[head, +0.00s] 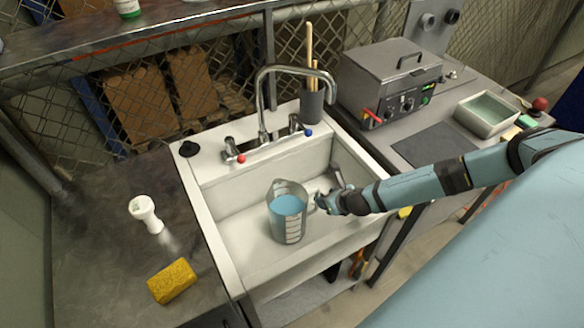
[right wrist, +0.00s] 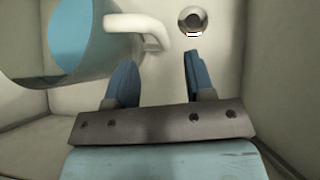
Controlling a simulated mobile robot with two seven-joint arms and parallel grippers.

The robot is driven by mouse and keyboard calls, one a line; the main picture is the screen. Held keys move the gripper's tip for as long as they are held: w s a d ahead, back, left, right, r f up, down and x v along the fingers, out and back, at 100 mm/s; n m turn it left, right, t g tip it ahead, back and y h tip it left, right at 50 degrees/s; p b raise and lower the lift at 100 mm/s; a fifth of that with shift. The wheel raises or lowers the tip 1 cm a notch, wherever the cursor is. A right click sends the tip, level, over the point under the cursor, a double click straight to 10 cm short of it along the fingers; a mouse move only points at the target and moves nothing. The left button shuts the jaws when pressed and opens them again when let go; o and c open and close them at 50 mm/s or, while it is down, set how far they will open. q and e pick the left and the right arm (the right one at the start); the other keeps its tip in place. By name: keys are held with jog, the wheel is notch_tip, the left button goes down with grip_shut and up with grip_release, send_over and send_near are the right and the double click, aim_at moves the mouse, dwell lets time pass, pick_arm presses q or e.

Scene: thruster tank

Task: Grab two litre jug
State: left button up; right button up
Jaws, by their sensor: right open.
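The two litre jug (head: 287,212) stands in the white sink. It is a clear measuring jug with scale marks and blue liquid inside. In the right wrist view the jug (right wrist: 85,50) is at the upper left, with its pale handle (right wrist: 140,25) pointing right. My right gripper (head: 322,200) is at the jug's right side, close to the handle. In the right wrist view my right gripper (right wrist: 158,75) is open and empty, its blue fingertips just short of the handle. Whether a fingertip touches the handle is unclear. My left gripper is not in view.
The sink (head: 240,250) has walls around the jug and a tap (head: 262,100) behind it; its drain (right wrist: 193,20) shows ahead of my fingers. A yellow sponge (head: 172,281) and a white object (head: 146,213) lie on the left counter. A metal bath (head: 390,80) stands back right.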

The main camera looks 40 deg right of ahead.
send_over(316, 207)
jog(key=f, duration=0.4)
jog(key=shift+w+d+f, duration=0.2)
grip_shut()
dwell(1.2)
jog(key=shift+w+r, duration=0.1)
jog(key=shift+r, duration=0.05)
